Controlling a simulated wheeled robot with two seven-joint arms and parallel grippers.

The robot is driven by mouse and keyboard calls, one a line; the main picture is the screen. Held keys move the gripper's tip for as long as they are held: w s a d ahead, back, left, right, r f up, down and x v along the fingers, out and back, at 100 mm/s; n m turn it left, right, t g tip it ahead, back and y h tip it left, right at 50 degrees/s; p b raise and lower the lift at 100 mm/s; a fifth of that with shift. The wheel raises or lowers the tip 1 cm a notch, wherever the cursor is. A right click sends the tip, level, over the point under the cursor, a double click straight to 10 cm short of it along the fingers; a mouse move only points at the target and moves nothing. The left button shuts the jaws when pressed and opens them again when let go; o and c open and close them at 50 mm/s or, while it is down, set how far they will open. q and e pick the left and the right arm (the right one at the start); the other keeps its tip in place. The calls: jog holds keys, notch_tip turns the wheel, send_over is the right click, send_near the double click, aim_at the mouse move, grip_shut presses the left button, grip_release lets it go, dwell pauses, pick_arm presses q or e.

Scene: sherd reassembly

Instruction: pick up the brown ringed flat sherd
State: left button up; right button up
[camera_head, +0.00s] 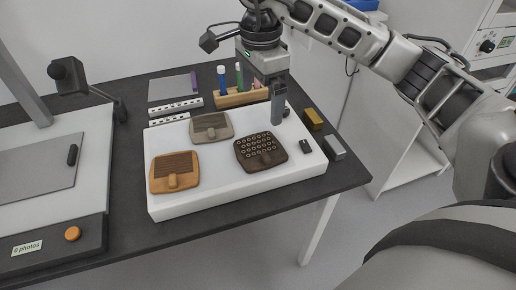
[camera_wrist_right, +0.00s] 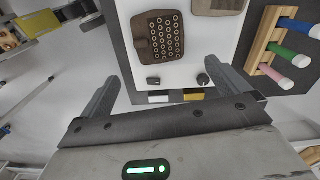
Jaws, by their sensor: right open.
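The brown ringed flat sherd (camera_head: 262,161) is dark brown, covered with rows of light rings, and has a raised lug near its front edge. It lies flat on the white padded board (camera_head: 220,193), at the right of the other sherds. In the right wrist view the ringed sherd (camera_wrist_right: 150,42) is beyond the fingertips, near the top. My right gripper (camera_head: 279,117) is open and empty, pointing down above the board's back right part, behind and to the right of the ringed sherd and apart from it. Its spread fingers show in the right wrist view (camera_wrist_right: 168,84). My left gripper is out of view.
An orange-brown sherd (camera_head: 160,185) and a grey-beige sherd (camera_head: 207,135) lie on the board. A small black block (camera_head: 306,147) is right of the ringed sherd. A wooden tube rack (camera_head: 229,101) stands behind. Brass (camera_head: 313,119) and silver (camera_head: 335,147) blocks sit at right.

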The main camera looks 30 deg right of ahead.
aim_at(259, 150)
notch_tip(259, 150, down, 13)
jog(key=shift+s+a+f+p, duration=0.1)
jog(key=shift+a+f+p, duration=0.05)
jog(key=shift+p, duration=0.15)
jog(key=c, duration=0.7)
